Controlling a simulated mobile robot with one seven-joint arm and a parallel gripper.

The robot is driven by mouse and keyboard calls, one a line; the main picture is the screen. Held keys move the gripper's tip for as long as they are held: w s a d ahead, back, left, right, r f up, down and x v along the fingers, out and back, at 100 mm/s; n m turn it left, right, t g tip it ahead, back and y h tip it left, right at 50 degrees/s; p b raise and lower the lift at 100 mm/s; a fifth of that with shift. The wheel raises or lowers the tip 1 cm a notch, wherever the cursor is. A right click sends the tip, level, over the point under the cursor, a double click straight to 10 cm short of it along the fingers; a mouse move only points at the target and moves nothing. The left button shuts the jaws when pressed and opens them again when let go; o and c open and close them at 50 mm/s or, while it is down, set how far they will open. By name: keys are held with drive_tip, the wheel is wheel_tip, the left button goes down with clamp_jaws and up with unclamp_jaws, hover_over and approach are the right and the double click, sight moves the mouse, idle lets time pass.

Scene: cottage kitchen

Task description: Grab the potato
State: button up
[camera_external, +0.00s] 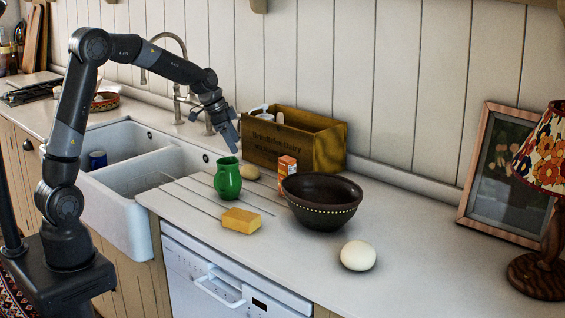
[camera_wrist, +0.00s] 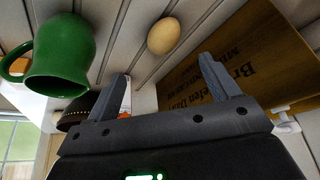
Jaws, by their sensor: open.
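The potato (camera_external: 249,172) is a small tan oval on the white counter, just behind the green jug and in front of the wooden crate. In the wrist view the potato (camera_wrist: 164,36) lies beyond the fingertips, roughly centred between them and apart from them. My gripper (camera_external: 233,147) is above the counter near the jug and the crate, pointing down. In the wrist view my gripper (camera_wrist: 165,72) has its two fingers spread wide with nothing between them.
The green jug (camera_external: 228,178) stands close to the potato. The wooden crate (camera_external: 312,148) is behind it. A small orange box (camera_external: 287,166) and dark bowl (camera_external: 322,202) stand to the right. A yellow sponge (camera_external: 241,220) and white round object (camera_external: 358,255) lie nearer the front. The sink (camera_external: 120,200) is left.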

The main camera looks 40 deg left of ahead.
sight(248, 165)
drive_tip(key=x, duration=0.5)
drive_tip(key=shift+w+f, duration=0.1)
drive_tip(key=shift+f, duration=0.05)
drive_tip(key=shift+w+x, duration=0.15)
drive_tip(key=shift+x, duration=1.15)
drive_tip(key=shift+w+x, duration=0.2)
drive_tip(key=shift+x, duration=1.1)
drive_tip(key=shift+c, duration=0.4)
